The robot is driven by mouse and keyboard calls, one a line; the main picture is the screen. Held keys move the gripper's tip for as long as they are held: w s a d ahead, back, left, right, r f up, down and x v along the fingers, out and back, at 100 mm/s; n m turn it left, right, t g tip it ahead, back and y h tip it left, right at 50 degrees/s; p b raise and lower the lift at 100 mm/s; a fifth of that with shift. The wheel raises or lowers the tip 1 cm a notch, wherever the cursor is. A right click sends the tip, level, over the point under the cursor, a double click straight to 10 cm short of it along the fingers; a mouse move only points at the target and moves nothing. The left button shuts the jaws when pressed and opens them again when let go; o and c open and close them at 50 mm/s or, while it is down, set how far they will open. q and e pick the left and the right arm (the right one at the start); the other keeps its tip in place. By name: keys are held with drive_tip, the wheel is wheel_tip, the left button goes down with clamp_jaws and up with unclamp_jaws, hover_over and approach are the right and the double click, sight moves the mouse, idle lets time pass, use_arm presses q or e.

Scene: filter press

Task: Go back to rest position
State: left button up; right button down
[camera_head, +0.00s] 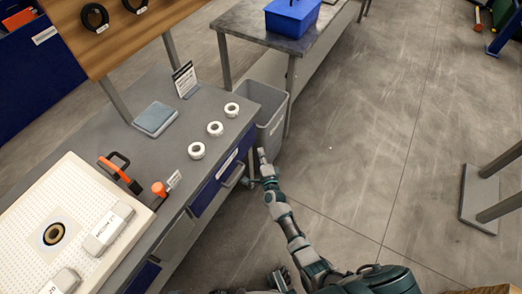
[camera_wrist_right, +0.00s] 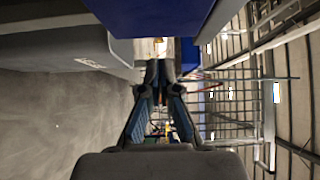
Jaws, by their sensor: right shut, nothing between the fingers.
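My right arm reaches up from the bottom right in the head view. Its right gripper (camera_head: 262,155) is beside the front edge of the grey workbench (camera_head: 160,90), near the grey bin. In the right wrist view the two fingers of the right gripper (camera_wrist_right: 161,72) come together at their tips. It is shut and empty. I cannot make out my left gripper. Some dark parts of my own body show at the bottom edge of the head view.
A grey bin (camera_head: 268,110) stands at the bench end, close to my right gripper. Three white rings (camera_head: 215,128) lie on the bench. A blue drawer (camera_head: 221,172) is in its front. A metal-legged stand (camera_head: 481,196) is at right. The floor between is clear.

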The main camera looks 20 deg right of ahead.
drive_tip(key=s+a+p, duration=0.1)
drive_tip(key=s, duration=0.6)
drive_tip(key=s+a+f+n+g+y+p, duration=0.2)
drive_tip(key=s+f+n+g, duration=0.3)
drive_tip(key=s+f+n, duration=0.35)
drive_tip(key=s+a+f+n+g+y+p, duration=0.2)
drive_tip(key=s+f+n+g+p, duration=0.15)
drive_tip(key=s+f+n, duration=0.45)
use_arm(q)
drive_tip(key=s+f+p, duration=0.1)
drive_tip(key=s+f, duration=0.2)
drive_tip(key=f, duration=1.7)
drive_tip(key=shift+a+g, duration=0.25)
drive_tip(key=shift+g, duration=0.15)
use_arm(e)
drive_tip(key=s+d+f+n+g, duration=0.1)
drive_tip(key=s+f+g, duration=0.1)
drive_tip(key=s, duration=0.5)
drive_tip(key=s+d+f+n+g+h, duration=0.1)
drive_tip(key=s+d+f+n+g, duration=0.1)
drive_tip(key=s, duration=0.6)
drive_tip(key=s+d+f+n+g+h, duration=0.1)
drive_tip(key=s+d+f+g, duration=0.1)
drive_tip(key=s, duration=0.5)
drive_tip(key=shift+s+d+f+n+g, duration=0.25)
drive_tip(key=shift+s+f+n+g, duration=0.15)
drive_tip(key=shift+f+g, duration=0.45)
use_arm(q)
drive_tip(key=shift+a+f, duration=0.1)
